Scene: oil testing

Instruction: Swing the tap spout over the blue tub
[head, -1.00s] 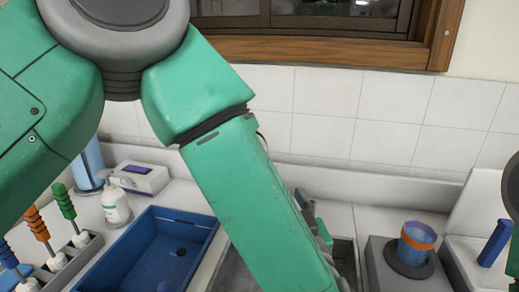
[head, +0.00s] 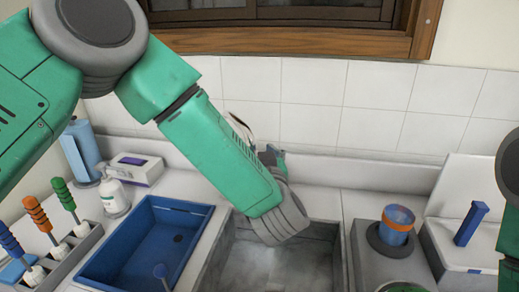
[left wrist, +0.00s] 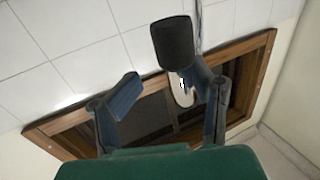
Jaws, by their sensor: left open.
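The blue tub (head: 138,262) sits on the counter left of the sink in the head view. A thin curved piece (head: 240,127), perhaps part of the tap spout, shows just behind my left forearm; the rest of the tap is hidden. My left gripper (head: 272,157) is mostly hidden behind my wrist, above the back of the sink. In the left wrist view my left gripper (left wrist: 160,82) is open. A dark cylinder (left wrist: 175,43), probably the spout's end, shows close to the right finger; I cannot tell whether they touch. My right gripper is out of view.
The grey sink (head: 262,265) lies below my left wrist. A rack of colored-handled tools (head: 65,255), a pump bottle (head: 114,198) and a blue roll (head: 80,150) stand left. A blue cup with an orange band (head: 397,225) stands right. The tiled wall is close behind.

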